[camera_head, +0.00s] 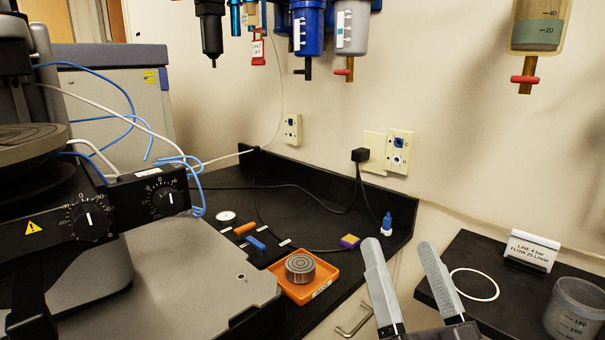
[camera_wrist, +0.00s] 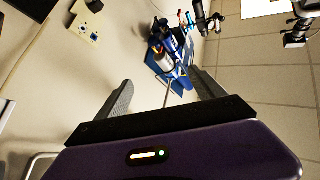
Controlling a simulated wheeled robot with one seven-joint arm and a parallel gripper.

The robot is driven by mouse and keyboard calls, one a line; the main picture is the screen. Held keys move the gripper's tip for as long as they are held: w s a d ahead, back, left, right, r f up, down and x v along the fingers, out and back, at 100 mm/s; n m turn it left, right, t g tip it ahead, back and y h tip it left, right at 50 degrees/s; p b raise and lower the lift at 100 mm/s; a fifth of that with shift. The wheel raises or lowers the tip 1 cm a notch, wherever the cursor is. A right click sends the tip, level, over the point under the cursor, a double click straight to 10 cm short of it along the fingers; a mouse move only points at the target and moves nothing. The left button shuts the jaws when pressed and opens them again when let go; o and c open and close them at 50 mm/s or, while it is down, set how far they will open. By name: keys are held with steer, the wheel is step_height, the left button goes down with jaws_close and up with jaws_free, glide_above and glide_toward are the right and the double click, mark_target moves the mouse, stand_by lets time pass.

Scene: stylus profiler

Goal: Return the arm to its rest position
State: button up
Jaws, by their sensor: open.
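My gripper (camera_head: 408,280) shows at the bottom of the head view, right of centre, with its two grey fingers spread apart and nothing between them. It is in front of the gap between the black bench and the right-hand side table. In the wrist view my gripper (camera_wrist: 160,100) is also open and empty, its fingers pointing toward the wall with blue filter units. The rest of my arm is mostly out of view.
A profiler (camera_head: 165,290) with dials stands at left. The bench holds an orange tray (camera_head: 325,274) with a round metal piece and a small blue-capped bottle (camera_head: 386,225). A clear beaker (camera_head: 575,308) and a sign (camera_head: 532,250) stand at right. Filters (camera_head: 308,30) hang above.

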steer(key=s+d+f+g+h+p, duration=0.1)
steer(key=s+d+f+g, duration=0.1)
steer(key=s+f, duration=0.5)
steer(key=s+d+f+n+g+h+p, duration=0.1)
steer(key=s+d+f+g+p, duration=0.1)
steer(key=s+f, duration=0.6)
steer(key=s+d+f+n+g+h+p, duration=0.1)
steer(key=s+f+g, duration=0.4)
steer(key=s, duration=1.2)
step_height(320, 180, down, 3)
steer(key=shift+s+d+r+h+p, duration=0.2)
steer(key=shift+d+h+p, duration=0.4)
steer(key=shift+d, duration=0.55)
